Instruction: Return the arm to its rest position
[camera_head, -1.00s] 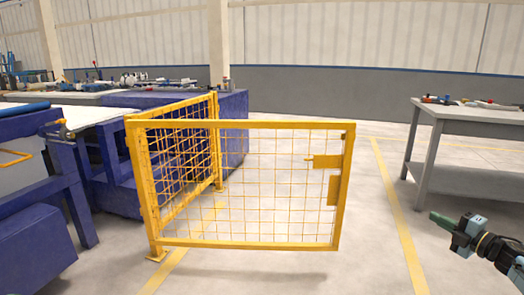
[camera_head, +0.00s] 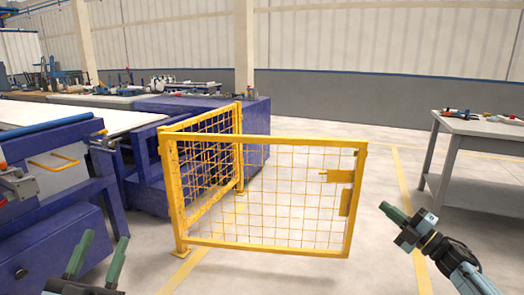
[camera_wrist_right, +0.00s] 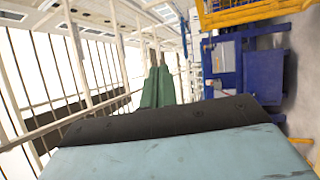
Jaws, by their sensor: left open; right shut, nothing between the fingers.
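My left gripper (camera_head: 98,259) is at the lower left of the head view, its two green fingers apart and pointing up, with nothing between them. My right gripper (camera_head: 392,212) is at the lower right of the head view, in the air to the right of the yellow gate. Its green fingers are together and hold nothing. In the right wrist view the same fingers (camera_wrist_right: 158,85) stand side by side, closed, with only the hall behind them.
A yellow mesh gate (camera_head: 262,246) stands on the floor ahead. Blue machinery (camera_head: 67,205) fills the left side. A grey table (camera_head: 478,128) with tools stands at the right. Open floor (camera_head: 384,185) lies between gate and table.

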